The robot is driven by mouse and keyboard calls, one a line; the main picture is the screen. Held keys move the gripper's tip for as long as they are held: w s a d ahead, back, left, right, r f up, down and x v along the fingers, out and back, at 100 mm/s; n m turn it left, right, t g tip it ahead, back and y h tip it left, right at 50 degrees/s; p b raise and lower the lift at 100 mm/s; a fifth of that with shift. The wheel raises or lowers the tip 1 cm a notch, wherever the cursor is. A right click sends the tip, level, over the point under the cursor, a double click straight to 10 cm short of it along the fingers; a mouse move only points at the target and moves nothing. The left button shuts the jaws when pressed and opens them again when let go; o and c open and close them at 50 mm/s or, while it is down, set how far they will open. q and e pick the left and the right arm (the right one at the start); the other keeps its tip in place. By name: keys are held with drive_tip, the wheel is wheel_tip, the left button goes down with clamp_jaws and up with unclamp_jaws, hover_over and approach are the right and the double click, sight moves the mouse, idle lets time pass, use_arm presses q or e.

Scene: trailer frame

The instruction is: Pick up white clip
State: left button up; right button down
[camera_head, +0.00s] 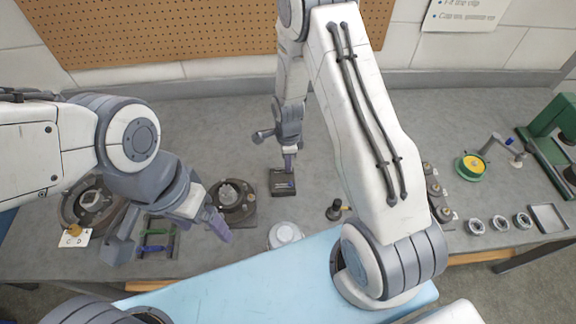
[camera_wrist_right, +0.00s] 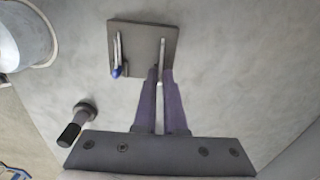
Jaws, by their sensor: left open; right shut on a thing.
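The white clip (camera_wrist_right: 161,54) is a thin pale strip in the right wrist view. My right gripper (camera_wrist_right: 160,72) is shut on it, and the strip shows between the two purple fingers. Its far end overlaps the dark holder block (camera_wrist_right: 140,32); I cannot tell whether it is clear of the block. A second clip with a blue end (camera_wrist_right: 116,70) lies on the block, left of the fingers. In the head view my right gripper (camera_head: 289,164) points down at the holder block (camera_head: 282,187). My left gripper (camera_head: 168,234) is open and empty at the left.
A rack with green and blue strips (camera_head: 156,241) is near my left gripper. A round dark fixture (camera_head: 232,197) stands left of the block. A white round container (camera_head: 285,234) and a small black-handled tool (camera_head: 336,210) are nearer. Several metal rings (camera_head: 499,222) sit at the right.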

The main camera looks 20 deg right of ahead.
drive_tip(key=shift+r, duration=0.15)
wheel_tip(320, 180, up, 4)
drive_tip(key=shift+w+f+b, duration=0.1)
drive_tip(key=shift+b, duration=0.8)
drive_tip(key=s+d+r+p, duration=0.1)
drive_tip(key=s+d+r, duration=0.5)
drive_tip(key=s+r, duration=0.4)
drive_tip(key=shift+r, duration=0.25)
